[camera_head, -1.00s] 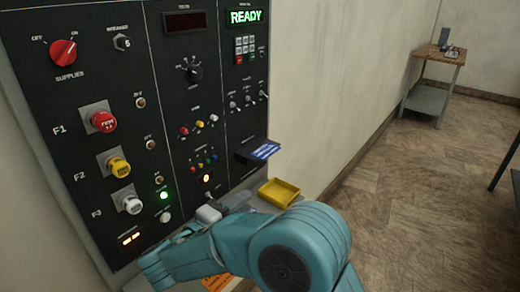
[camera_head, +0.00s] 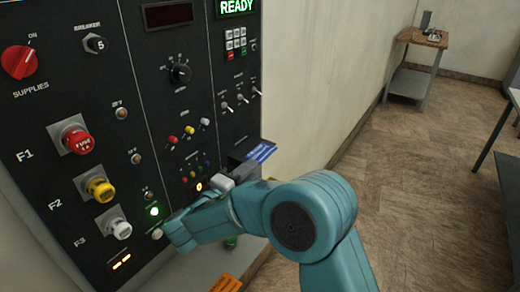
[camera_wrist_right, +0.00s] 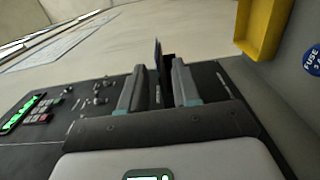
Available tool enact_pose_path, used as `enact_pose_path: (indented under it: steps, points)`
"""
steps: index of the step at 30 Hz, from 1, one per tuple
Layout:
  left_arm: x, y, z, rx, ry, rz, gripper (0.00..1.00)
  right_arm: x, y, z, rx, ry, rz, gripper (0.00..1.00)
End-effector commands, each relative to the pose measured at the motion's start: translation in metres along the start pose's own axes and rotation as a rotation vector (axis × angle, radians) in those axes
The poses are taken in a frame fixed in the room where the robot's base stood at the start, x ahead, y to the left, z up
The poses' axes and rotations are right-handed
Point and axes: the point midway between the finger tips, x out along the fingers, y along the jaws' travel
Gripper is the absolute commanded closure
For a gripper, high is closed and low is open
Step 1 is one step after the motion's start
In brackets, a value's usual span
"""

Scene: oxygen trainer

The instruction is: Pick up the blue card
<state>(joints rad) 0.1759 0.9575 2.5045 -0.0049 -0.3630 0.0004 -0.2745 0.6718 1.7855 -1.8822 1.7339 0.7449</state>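The blue card (camera_head: 261,152) sticks out of a dark slot at the right edge of the black panel. My right gripper (camera_head: 247,170) is just below and in front of it in the head view, partly hidden by my arm. In the right wrist view, my right gripper (camera_wrist_right: 158,88) is open, its two fingers apart. The card (camera_wrist_right: 157,57) shows there as a thin dark-blue edge between the fingers, beside the black slot part. I see a gap between each finger and the card. My left gripper is not in view.
The black panel (camera_head: 110,100) carries knobs, fuses, switches and a green READY display (camera_head: 237,6). A yellow tray (camera_wrist_right: 262,28) lies beside the gripper in the right wrist view. A wooden-topped table (camera_head: 420,38) stands far back.

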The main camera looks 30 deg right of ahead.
Motion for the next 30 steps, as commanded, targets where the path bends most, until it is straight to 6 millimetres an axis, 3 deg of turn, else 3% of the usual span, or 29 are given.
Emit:
enact_pose_path:
  steps: [16, 25, 28, 30]
  points:
    - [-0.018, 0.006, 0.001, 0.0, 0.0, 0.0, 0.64, 0.071, 0.006, 0.003, 0.001, -0.003, 0.0, 0.69]
    - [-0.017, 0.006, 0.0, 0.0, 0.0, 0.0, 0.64, 0.077, 0.004, 0.001, 0.0, 0.001, 0.0, 0.69]
    - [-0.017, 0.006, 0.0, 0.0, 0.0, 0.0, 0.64, 0.076, 0.004, 0.001, 0.0, 0.001, 0.0, 1.0]
    - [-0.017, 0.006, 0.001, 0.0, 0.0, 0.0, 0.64, 0.076, 0.004, 0.001, 0.0, 0.0, 0.0, 1.0]
